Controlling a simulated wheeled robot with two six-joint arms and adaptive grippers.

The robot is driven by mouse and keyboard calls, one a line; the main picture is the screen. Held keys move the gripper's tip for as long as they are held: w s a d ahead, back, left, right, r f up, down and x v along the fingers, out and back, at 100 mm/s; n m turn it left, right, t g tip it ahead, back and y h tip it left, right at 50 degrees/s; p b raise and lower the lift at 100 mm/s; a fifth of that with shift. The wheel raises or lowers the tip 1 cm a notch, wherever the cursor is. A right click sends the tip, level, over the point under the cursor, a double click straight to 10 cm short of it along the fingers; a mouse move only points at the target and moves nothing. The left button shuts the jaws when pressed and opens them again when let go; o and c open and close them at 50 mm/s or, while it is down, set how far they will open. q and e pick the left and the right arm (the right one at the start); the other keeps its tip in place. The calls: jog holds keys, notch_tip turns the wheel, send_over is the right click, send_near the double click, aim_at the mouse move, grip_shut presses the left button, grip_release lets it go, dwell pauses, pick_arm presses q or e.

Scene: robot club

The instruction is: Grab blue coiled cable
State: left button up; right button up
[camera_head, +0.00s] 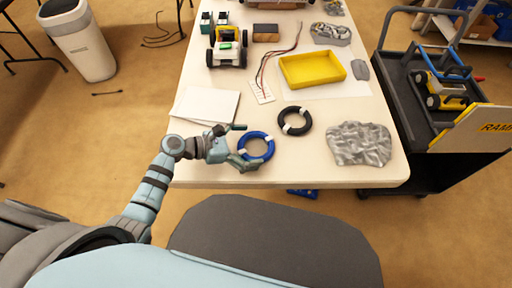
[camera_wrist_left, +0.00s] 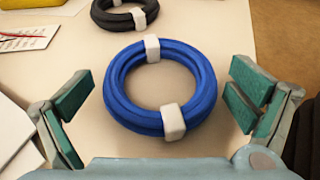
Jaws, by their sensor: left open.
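The blue coiled cable (camera_head: 267,155) lies flat on the table near its front edge, with two white ties. In the left wrist view the blue coil (camera_wrist_left: 207,82) is between and slightly beyond my open fingers. My left gripper (camera_head: 243,146) is open and empty at the coil, one finger on its far left side and one on its near side; it also shows in the left wrist view (camera_wrist_left: 160,101). I cannot tell whether the fingers touch the coil. My right gripper is not in view.
A black coiled cable (camera_head: 294,131) lies just behind and right of the blue one. White papers (camera_head: 205,104) lie to the left, a crumpled grey bag (camera_head: 359,145) to the right.

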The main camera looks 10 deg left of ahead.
pick_arm(q)
jog(key=c, duration=0.9)
jog(key=shift+r, duration=0.15)
